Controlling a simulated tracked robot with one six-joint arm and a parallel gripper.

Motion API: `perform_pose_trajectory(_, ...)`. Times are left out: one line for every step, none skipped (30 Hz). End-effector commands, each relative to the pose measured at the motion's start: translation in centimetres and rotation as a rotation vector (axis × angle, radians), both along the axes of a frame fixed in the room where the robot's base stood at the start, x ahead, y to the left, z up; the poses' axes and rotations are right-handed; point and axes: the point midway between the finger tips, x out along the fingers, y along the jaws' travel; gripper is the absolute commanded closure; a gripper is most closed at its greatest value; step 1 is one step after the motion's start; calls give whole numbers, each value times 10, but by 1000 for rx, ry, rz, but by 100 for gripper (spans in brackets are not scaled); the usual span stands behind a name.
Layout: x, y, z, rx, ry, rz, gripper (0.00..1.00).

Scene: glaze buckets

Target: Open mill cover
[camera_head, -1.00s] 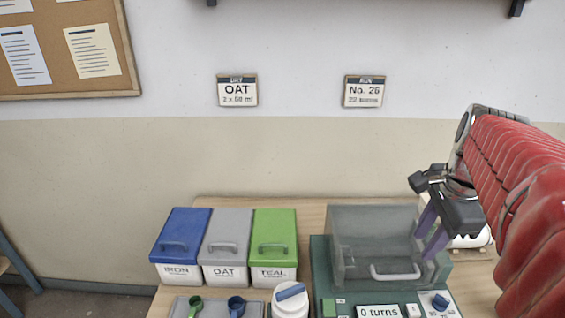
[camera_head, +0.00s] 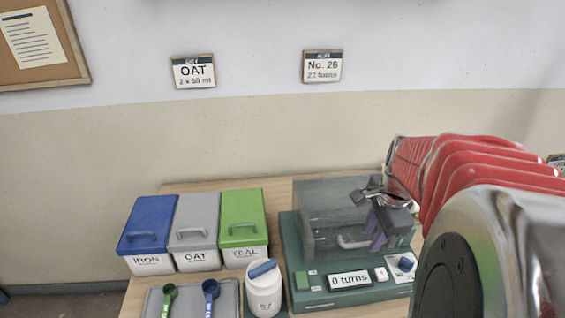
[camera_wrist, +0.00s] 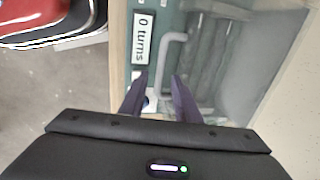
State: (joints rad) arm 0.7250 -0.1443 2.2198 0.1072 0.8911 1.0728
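The mill (camera_head: 290,262) is a dark green base with a "0 turns" display (camera_head: 349,280) on its front. Its clear grey cover (camera_head: 322,198) is down over the rollers, which show through it in the wrist view (camera_wrist: 212,50). The cover's light grey handle (camera_head: 352,243) runs along its front; in the wrist view the handle (camera_wrist: 166,62) lies just beyond my fingertips. My gripper (camera_head: 378,240) is in front of the cover's right part.
Blue (camera_head: 150,225), grey (camera_head: 199,222) and green (camera_head: 244,216) lidded buckets stand left of the mill. A white jar (camera_head: 263,292) stands close to its left front. A tray (camera_head: 228,296) holds a green and a blue scoop. Cards for oat and No. 26 hang on the wall.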

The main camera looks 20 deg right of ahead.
Motion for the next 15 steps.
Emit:
perform_pose_trajectory(1,0,-6,1,2,1,71)
perform_pose_trajectory(2,0,-9,1,1,1,71)
perform_pose_trajectory(2,0,-12,1,2,1,71)
perform_pose_trajectory(3,0,-14,1,1,1,71)
perform_pose_trajectory(3,-1,-16,0,1,1,71)
perform_pose_trajectory(4,-1,-17,0,0,1,71)
perform_pose_trajectory(4,-1,-18,0,-1,1,71)
perform_pose_trajectory(4,-1,-18,0,-1,1,71)
perform_pose_trajectory(4,-1,-18,-1,-1,2,71)
perform_pose_trajectory(4,-1,-19,-1,-1,2,71)
perform_pose_trajectory(4,-1,-18,-1,-1,2,71)
perform_pose_trajectory(4,-1,-18,-1,-1,2,71)
perform_pose_trajectory(4,-1,-18,-1,-1,2,71)
perform_pose_trajectory(4,-1,-18,-1,-1,2,71)
perform_pose_trajectory(4,-1,-18,-1,-1,2,71)
